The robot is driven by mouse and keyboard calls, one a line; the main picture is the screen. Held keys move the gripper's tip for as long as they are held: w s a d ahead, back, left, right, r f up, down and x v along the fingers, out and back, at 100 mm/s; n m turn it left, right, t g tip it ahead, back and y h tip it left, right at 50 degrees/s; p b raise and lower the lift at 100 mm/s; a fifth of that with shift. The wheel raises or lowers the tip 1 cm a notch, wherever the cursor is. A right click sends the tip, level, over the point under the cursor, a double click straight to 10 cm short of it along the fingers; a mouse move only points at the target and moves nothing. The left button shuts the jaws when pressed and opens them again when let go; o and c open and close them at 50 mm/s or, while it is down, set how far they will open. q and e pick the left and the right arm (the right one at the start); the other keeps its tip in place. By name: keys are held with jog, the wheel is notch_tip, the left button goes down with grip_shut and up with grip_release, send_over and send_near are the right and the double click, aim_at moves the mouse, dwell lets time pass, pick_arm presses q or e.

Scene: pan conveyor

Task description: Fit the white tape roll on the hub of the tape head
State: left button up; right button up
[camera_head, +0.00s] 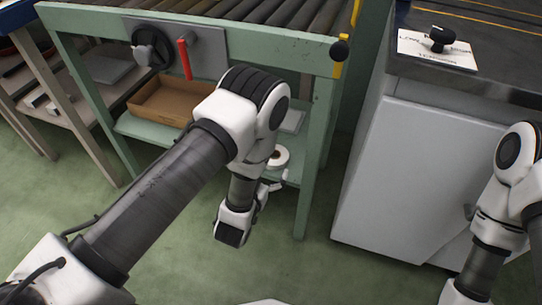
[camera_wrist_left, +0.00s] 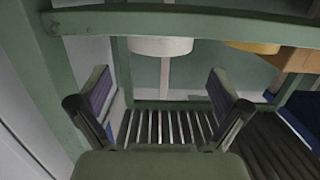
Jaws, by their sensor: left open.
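The white tape roll (camera_head: 279,157) sits on the low green shelf of the conveyor stand, partly hidden behind my left arm. In the left wrist view the white roll (camera_wrist_left: 160,46) is near the top, ahead of the fingers. My left gripper (camera_head: 270,188) is just below and in front of it in the head view. In the wrist view the left gripper (camera_wrist_left: 160,92) is open, with nothing between its fingers. The tape head (camera_head: 207,50) is on the stand's side, with a dark round hub (camera_head: 152,47) and a red lever (camera_head: 184,59). My right gripper is out of view.
A cardboard box (camera_head: 160,103) stands on the low shelf left of my arm. The roller conveyor (camera_head: 260,12) is above, with a green stand leg (camera_head: 310,170) right of the gripper. A grey cabinet (camera_head: 425,165) is at right. The floor in front is clear.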

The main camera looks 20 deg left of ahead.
aim_at(273, 160)
pick_arm(q)
jog(key=w+b, duration=0.1)
jog(key=w, duration=0.1)
jog(key=w+f+b, duration=0.1)
jog(key=w, duration=0.1)
jog(key=w+f+b, duration=0.1)
jog(key=w+b, duration=0.1)
jog(key=shift+w+d+f, duration=0.15)
jog(key=shift+w+f, duration=0.05)
jog(key=shift+w, duration=0.3)
jog(key=shift+r, duration=0.15)
jog(key=c, duration=1.1)
